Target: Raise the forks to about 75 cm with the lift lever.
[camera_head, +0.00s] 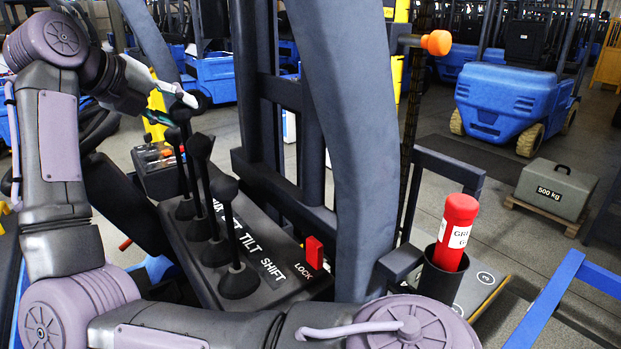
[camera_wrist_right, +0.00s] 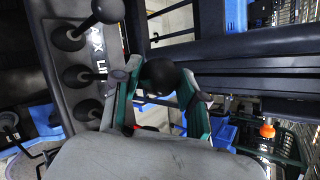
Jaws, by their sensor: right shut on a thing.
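A row of black levers with round knobs stands on the dark console (camera_head: 270,300), marked TILT and SHIFT, with the farther labels partly covered. My right gripper (camera_head: 176,112) is at the far end of the row, shut on a black knob (camera_head: 181,114). In the right wrist view the knob (camera_wrist_right: 160,76) sits between the green-edged fingers. Its shaft seems to lead to the base beside the LIFT label, so it appears to be the lift lever. The AUX lever's knob (camera_wrist_right: 104,9) is free. The forks cannot be made out. My left gripper is out of view.
The nearer SHIFT lever (camera_head: 226,190) stands close by. A red LOCK switch (camera_head: 314,251) is on the console. Dark mast posts rise behind it. A red cylinder (camera_head: 459,225) stands in a black holder. A grey 500 kg block (camera_head: 556,188) and a blue truck (camera_head: 510,95) are beyond.

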